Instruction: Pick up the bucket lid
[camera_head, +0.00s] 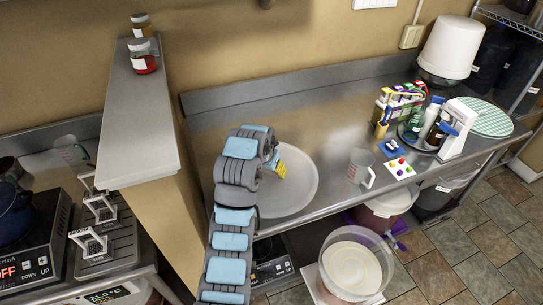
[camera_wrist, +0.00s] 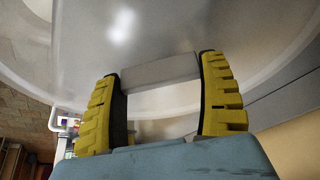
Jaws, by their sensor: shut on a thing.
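The bucket lid (camera_head: 300,190) is a pale, round, translucent disc over the left part of the steel counter in the head view. I cannot tell there whether it is clear of the counter. It fills much of the wrist view (camera_wrist: 240,35). My gripper (camera_wrist: 160,78) has yellow ridged fingers on both sides of a pale block-like part at the lid and is shut on it. In the head view the yellow fingertips (camera_head: 281,170) show at the lid's upper left, and my arm hides the lid's left edge.
An open white bucket (camera_head: 352,265) stands on the floor in front of the counter (camera_head: 325,125). A clear measuring jug (camera_head: 360,168), a colour-dot card (camera_head: 399,168) and bottles (camera_head: 432,115) stand right of the lid. A raised ledge (camera_head: 140,110) borders the left side.

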